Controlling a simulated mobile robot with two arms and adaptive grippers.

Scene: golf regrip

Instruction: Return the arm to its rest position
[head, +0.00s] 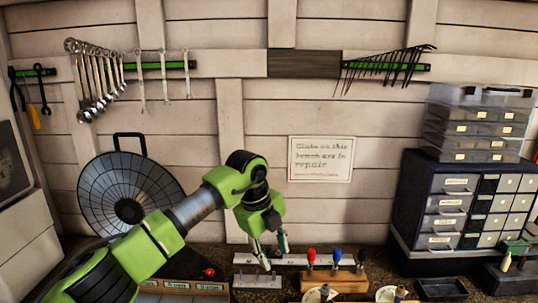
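My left arm, green and black, reaches in from the lower left. Its gripper (272,257) points down over the back of the bench, above a pale strip with holes (335,260). Its two fingers are apart, and I see nothing clearly held between them. The fingertips are small and dark, so contact with the strip or the grey block below cannot be told. My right gripper is not in view.
A grey block with holes (257,282) and a wooden rack (334,282) with red, blue and dark-handled tools stand near the gripper. A round meshed disc (128,192) leans behind my arm. Drawer cabinets (464,205) stand right, beside a black tray (441,289). Wrenches (92,80) hang above.

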